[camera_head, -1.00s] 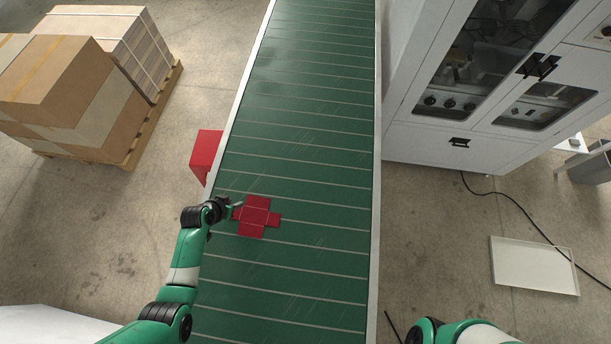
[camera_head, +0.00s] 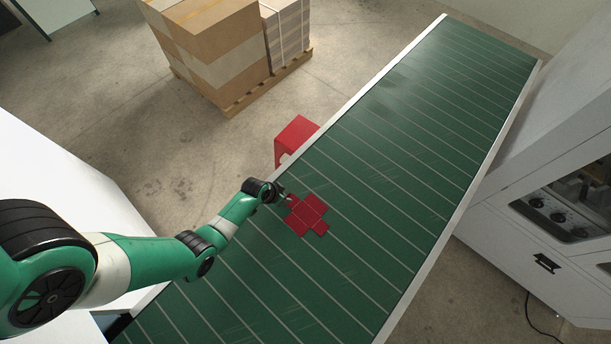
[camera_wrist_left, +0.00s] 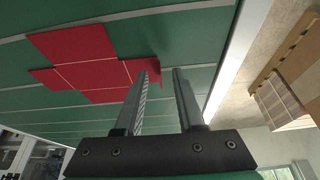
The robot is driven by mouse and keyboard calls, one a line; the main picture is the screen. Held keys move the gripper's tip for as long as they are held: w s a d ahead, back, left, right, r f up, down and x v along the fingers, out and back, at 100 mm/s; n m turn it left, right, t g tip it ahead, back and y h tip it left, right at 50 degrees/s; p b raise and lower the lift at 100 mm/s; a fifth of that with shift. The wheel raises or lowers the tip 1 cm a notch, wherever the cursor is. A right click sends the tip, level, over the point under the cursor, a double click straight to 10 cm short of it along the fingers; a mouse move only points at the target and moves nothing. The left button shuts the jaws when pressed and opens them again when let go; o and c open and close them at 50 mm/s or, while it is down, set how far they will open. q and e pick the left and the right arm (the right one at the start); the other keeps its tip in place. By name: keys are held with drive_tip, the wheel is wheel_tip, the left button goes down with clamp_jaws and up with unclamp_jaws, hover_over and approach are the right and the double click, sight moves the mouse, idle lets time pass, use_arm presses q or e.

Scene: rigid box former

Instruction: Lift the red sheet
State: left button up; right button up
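The red sheet (camera_head: 307,214) is a flat cross-shaped blank with pale fold lines, lying on the green conveyor. It also shows in the left wrist view (camera_wrist_left: 75,48), at the upper left. My left gripper (camera_head: 284,195) is at the sheet's left edge, by one flap. In the left wrist view its two fingers (camera_wrist_left: 162,72) are apart. The left finger overlaps the edge of the near flap, and a bit of red shows in the gap. I cannot tell whether the fingers touch the sheet. My right gripper is out of view.
The green conveyor belt (camera_head: 400,140) has a pale side rail. A red box-like object (camera_head: 297,136) stands beside the belt. Stacked cartons (camera_head: 215,45) sit on a wooden pallet at the back left. A white cabinet machine (camera_head: 560,190) stands at the right.

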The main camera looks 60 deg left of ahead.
use_arm(q)
drive_tip(key=shift+w+f, duration=0.25)
drive_tip(key=shift+f, duration=0.15)
drive_tip(key=shift+c, duration=0.2)
clamp_jaws()
drive_tip(key=shift+r, duration=0.15)
